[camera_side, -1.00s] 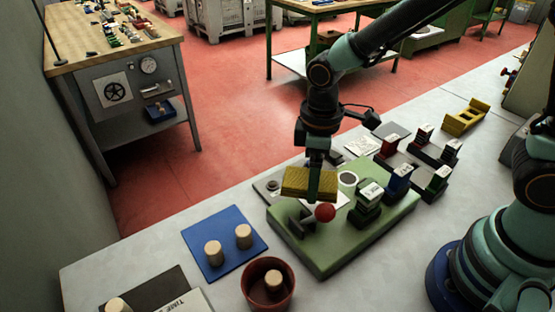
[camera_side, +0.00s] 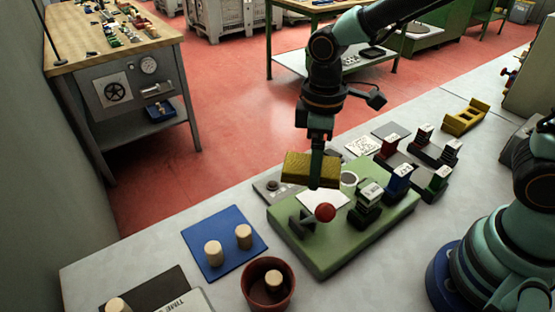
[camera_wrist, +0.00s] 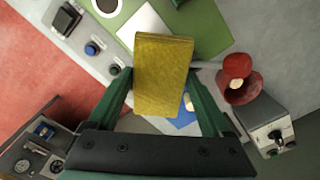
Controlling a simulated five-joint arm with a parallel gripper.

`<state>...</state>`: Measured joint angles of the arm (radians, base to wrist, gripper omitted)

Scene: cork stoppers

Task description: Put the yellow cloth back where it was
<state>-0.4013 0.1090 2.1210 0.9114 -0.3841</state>
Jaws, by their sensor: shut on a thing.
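The yellow cloth (camera_side: 300,167) is a thick folded block. My gripper (camera_side: 316,178) is shut on it and holds it in the air above the green board (camera_side: 340,250). In the wrist view the cloth (camera_wrist: 163,70) sits between the two green fingers of my gripper (camera_wrist: 160,88) and hides part of what lies below. A white sheet (camera_side: 322,199) lies flat on the board under the cloth. A red ball knob (camera_side: 325,212) on a dark lever stands in front of the sheet.
Dark, blue and green stamps (camera_side: 398,178) stand at the right of the board and behind it. A blue mat (camera_side: 222,262) with two corks and a brown pot (camera_side: 252,292) holding a cork are at front left. A yellow rack (camera_side: 466,116) stands at back right.

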